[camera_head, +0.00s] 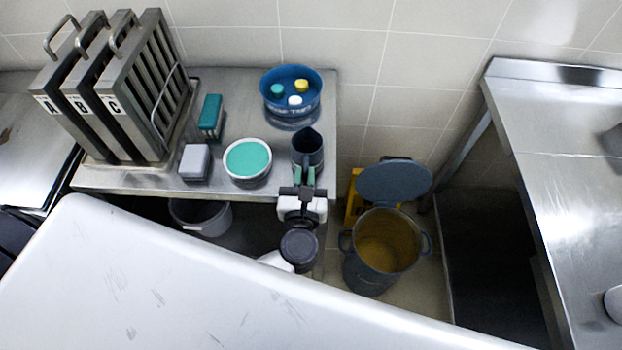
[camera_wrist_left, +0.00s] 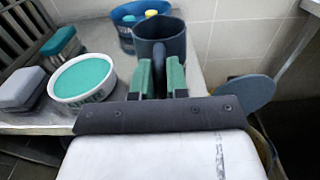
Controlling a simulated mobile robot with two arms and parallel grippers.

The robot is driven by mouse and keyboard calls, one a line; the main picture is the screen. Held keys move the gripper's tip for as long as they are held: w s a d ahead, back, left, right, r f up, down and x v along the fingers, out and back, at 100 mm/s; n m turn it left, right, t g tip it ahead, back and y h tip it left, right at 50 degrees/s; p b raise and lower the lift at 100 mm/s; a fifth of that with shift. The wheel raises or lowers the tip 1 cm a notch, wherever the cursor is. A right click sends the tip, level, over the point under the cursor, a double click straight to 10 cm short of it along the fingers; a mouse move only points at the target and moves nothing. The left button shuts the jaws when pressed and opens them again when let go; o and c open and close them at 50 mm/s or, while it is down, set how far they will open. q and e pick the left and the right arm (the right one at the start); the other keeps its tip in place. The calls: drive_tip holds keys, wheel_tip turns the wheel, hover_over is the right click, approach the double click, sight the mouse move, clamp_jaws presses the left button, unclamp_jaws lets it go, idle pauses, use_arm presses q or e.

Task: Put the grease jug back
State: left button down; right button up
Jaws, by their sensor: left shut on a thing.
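The dark blue-grey grease jug (camera_head: 309,146) is at the right front part of the steel table (camera_head: 236,104). My left gripper (camera_head: 304,177) is shut on the jug's handle, with its green fingertips on both sides of it. In the left wrist view the jug (camera_wrist_left: 160,42) is upright, its open mouth facing up, and the gripper (camera_wrist_left: 161,80) is around the handle. Whether the jug's base touches the table is hard to tell. My right gripper is not in view.
A tub with a teal top (camera_head: 247,160) stands left of the jug. Behind is a blue bowl (camera_head: 291,95) with small containers. A grey block (camera_head: 195,162), teal brush (camera_head: 210,115) and lettered filter racks (camera_head: 118,95) stand left. An open-lidded pot (camera_head: 377,260) is on the floor at right.

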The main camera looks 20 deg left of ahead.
use_arm(q)
drive_tip(key=shift+w+d+f, duration=0.15)
drive_tip(key=shift+w+f, duration=0.05)
drive_tip(key=shift+f, duration=0.25)
drive_tip(key=shift+w+d+r, duration=0.1)
drive_tip(key=shift+w+d, duration=0.05)
drive_tip(key=shift+s+a, duration=0.3)
drive_tip(key=c, duration=1.4)
unclamp_jaws()
drive_tip(key=shift+o, duration=1.4)
drive_tip(key=shift+w+d, duration=0.1)
drive_tip(key=shift+d, duration=0.05)
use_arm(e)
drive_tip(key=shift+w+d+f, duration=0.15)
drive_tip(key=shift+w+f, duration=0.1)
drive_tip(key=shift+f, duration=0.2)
